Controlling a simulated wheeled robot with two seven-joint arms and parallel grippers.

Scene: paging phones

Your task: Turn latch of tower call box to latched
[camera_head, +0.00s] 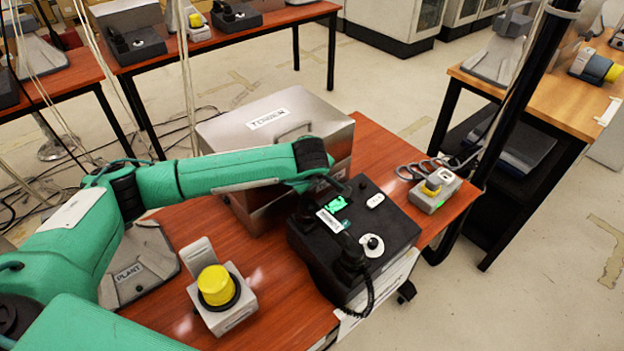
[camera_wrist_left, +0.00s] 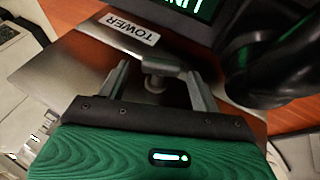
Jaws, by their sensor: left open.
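The tower call box is a grey metal box; its face with the white TOWER label (camera_wrist_left: 132,28) shows in the left wrist view. A small silver latch knob (camera_wrist_left: 153,84) sits on that face. My left gripper (camera_wrist_left: 158,72) is open, with one finger on each side of the knob; I cannot tell whether either finger touches it. In the head view a metal box (camera_head: 335,142) stands at the end of my left arm, which hides much of its front. The latch is not clear there, so its angle is hard to tell. My right gripper is not in view.
A black desk phone (camera_head: 375,213) with a green display stands close to the right of my left wrist. A yellow-button box (camera_head: 217,287) and a grey PLANT unit (camera_head: 140,265) are at the front left. A small grey box (camera_head: 436,190) with a cable lies at right.

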